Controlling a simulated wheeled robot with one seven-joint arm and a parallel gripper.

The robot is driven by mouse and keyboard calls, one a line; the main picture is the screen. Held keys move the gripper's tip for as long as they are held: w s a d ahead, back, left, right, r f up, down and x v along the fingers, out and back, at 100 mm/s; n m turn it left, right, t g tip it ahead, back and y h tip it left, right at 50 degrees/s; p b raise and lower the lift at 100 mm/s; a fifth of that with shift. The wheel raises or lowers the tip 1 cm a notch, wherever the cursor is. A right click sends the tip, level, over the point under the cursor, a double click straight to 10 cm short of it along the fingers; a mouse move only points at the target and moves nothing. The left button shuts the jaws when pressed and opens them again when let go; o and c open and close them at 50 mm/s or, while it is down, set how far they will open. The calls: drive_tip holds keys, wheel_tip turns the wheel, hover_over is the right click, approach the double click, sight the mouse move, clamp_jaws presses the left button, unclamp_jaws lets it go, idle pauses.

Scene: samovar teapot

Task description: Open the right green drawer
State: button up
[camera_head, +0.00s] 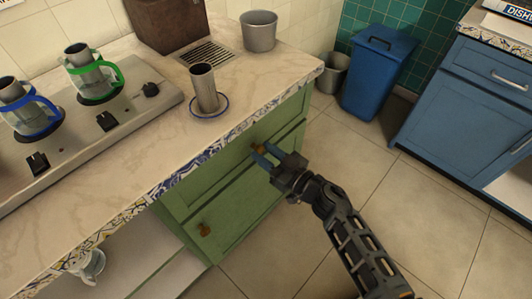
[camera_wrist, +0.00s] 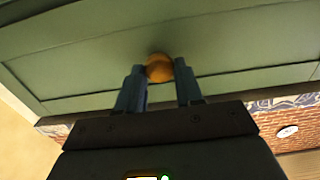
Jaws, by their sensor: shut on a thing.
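The green drawer (camera_head: 279,134) is at the top right of the green cabinet, under the counter's edge. It looks flush with the cabinet in the head view. Its round orange-brown knob (camera_wrist: 160,67) sits between the blue fingers of my gripper (camera_wrist: 160,75) in the wrist view. My gripper (camera_head: 262,155) is shut on the knob, with the fingers on either side of it. The drawer front (camera_wrist: 80,60) fills the upper part of the wrist view. In the head view the knob (camera_head: 258,148) is partly hidden by the fingers.
The counter (camera_head: 150,150) holds a metal cup on a saucer (camera_head: 208,108) and a stove with two glass pots. A blue bin (camera_head: 377,75) and blue cabinets (camera_head: 470,100) stand beyond open tiled floor (camera_head: 410,200).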

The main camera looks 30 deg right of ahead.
clamp_jaws()
drive_tip(key=shift+s+d+p, duration=0.15)
drive_tip(key=shift+s+p, duration=0.2)
drive_tip(key=shift+s, duration=0.15)
drive_tip(key=p+v, duration=0.5)
drive_tip(key=v, duration=2.6)
drive_tip(key=shift+s+d, duration=0.15)
drive_tip(key=shift+s, duration=0.05)
drive_tip(key=shift+r, duration=0.1)
drive_tip(key=o, duration=0.9)
unclamp_jaws()
